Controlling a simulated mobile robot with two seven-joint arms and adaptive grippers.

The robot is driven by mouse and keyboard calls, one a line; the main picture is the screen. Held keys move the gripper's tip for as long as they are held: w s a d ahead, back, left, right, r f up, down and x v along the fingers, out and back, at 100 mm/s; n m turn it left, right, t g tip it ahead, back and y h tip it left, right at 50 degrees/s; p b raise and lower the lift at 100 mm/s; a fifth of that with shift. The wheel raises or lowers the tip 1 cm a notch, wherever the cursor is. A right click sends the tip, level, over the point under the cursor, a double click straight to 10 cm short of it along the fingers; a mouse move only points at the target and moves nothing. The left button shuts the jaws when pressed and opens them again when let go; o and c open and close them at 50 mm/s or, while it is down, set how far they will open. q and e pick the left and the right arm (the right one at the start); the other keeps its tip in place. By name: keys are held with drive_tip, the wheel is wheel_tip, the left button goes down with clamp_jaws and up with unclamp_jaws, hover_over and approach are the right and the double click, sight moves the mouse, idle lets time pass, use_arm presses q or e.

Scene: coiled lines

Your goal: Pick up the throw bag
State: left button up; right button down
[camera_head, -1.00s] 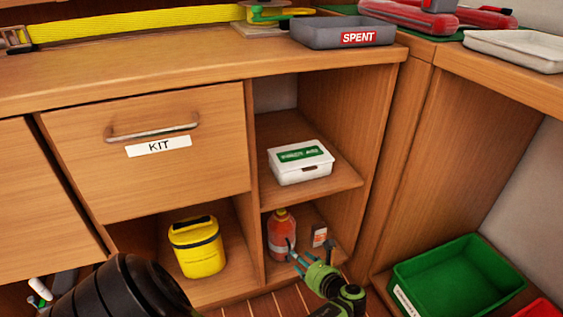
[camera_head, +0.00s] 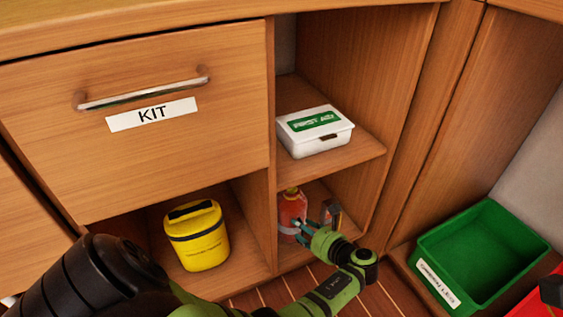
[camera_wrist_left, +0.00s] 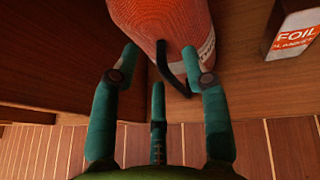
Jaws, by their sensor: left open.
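The throw bag (camera_head: 292,207) is an orange-red upright bag with a pale band, standing in the lower right compartment of the cabinet. In the left wrist view the bag (camera_wrist_left: 165,25) shows mesh fabric and a dark strap loop hanging toward me. My left gripper (camera_head: 303,229) is at the mouth of that compartment, close in front of the bag. In the left wrist view its teal fingers (camera_wrist_left: 160,62) are spread, with the bag's near end between and just beyond the tips. I cannot tell whether any finger touches it. My right gripper is not in view.
A small foil-labelled box (camera_head: 332,212) stands right of the bag. A white first aid box (camera_head: 318,137) sits on the shelf above. A green crate (camera_head: 430,250) stands at right.

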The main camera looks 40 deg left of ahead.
use_arm(q)
clamp_jaws()
drive_tip(key=shift+r, duration=0.15)
drive_tip(key=shift+r, duration=0.1)
